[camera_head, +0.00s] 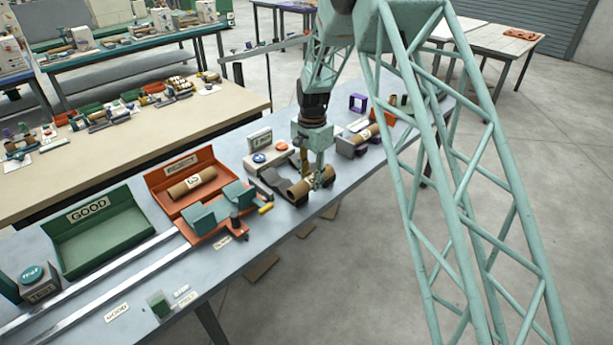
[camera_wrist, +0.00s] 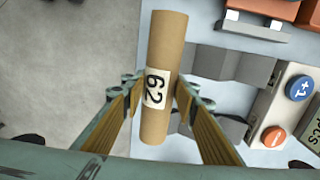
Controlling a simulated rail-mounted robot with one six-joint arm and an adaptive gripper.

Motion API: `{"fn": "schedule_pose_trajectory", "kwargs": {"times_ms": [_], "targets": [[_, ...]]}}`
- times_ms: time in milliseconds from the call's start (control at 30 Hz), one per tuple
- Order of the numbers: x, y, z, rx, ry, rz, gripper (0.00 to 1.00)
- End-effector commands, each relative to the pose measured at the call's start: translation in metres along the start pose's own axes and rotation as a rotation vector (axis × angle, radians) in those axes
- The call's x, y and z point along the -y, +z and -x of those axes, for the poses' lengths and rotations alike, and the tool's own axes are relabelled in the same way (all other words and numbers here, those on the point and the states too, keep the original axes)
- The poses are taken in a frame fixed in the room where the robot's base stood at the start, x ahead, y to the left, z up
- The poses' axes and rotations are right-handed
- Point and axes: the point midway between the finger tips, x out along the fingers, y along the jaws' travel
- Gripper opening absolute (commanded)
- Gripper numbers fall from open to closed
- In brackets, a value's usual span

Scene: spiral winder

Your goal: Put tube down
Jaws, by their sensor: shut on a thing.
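My gripper (camera_head: 314,182) is shut on a brown cardboard tube (camera_head: 297,190) near the table's front edge. In the wrist view the tube (camera_wrist: 163,45) lies between the two fingers (camera_wrist: 160,92), with a white label reading 62. Grey angled cradle blocks (camera_wrist: 231,67) stand just right of the tube in that view; the tube is beside them, over the table's edge strip. In the head view a grey cradle part (camera_head: 268,190) shows left of the tube. Whether the tube touches any surface cannot be told.
A counter box with a blue button (camera_wrist: 299,88) and an orange button stands beside the cradle. An orange tray (camera_head: 157,182) holds another tube (camera_head: 192,183). A green GOOD tray (camera_head: 75,250) stands at left. Another tube (camera_head: 370,132) rests on a stand at right.

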Motion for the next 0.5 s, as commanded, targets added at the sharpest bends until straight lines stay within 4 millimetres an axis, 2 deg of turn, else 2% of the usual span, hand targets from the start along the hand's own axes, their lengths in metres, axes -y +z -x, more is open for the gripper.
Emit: {"fn": "schedule_pose_trajectory", "kwargs": {"times_ms": [200,500], "targets": [[0.026,-0.016,-0.003,-0.001,-0.002,0.0,0.17],[0.054,-0.034,-0.006,-0.001,-0.002,0.0,0.17]]}}
